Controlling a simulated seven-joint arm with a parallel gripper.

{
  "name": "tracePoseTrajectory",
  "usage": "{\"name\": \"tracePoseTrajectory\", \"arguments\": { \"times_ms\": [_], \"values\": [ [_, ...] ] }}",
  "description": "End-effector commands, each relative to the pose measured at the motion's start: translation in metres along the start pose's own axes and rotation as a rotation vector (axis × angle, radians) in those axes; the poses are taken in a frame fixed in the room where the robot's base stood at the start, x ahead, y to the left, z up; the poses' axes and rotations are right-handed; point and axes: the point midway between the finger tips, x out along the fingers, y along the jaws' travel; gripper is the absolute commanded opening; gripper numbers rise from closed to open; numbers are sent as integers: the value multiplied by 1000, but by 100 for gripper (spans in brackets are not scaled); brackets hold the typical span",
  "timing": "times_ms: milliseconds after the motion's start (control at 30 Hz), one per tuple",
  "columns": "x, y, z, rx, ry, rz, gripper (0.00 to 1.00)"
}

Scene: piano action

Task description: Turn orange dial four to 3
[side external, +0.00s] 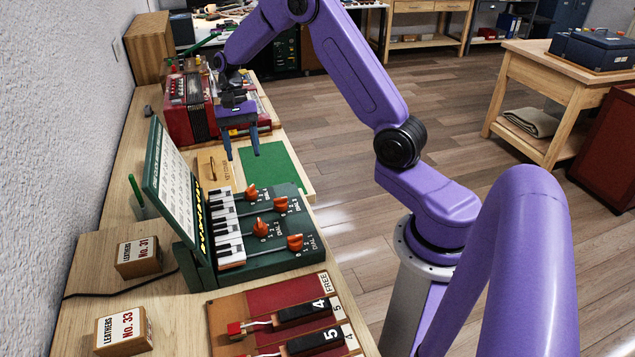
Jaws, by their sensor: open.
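A green panel (282,262) on the bench carries several orange dials. One orange dial (295,242) sits at the panel's near right corner; its small label seems to read dial 4, but I cannot read its setting surely. The other orange dials (251,190), (281,204), (260,228) sit farther back or to its left. My gripper (242,153) is open and empty, with blue fingers pointing down. It hangs beyond the panel, apart from the dials, near the green mat.
A keyboard (226,230) and an upright green board (170,185) stand left of the dials. A green mat (272,168) and a red accordion (185,118) lie beyond. A red tray (265,300) with dark levers and boxes labelled leathers (139,257) are nearer.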

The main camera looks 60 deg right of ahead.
Motion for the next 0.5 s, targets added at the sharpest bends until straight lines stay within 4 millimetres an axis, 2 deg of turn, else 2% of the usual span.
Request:
{"name": "tracePoseTrajectory", "arguments": {
  "times_ms": [200, 500],
  "values": [
    [-38, -1, -1, -1, 3, -3, 57],
    [-78, 0, -1, -1, 3, -1, 57]
  ]
}}
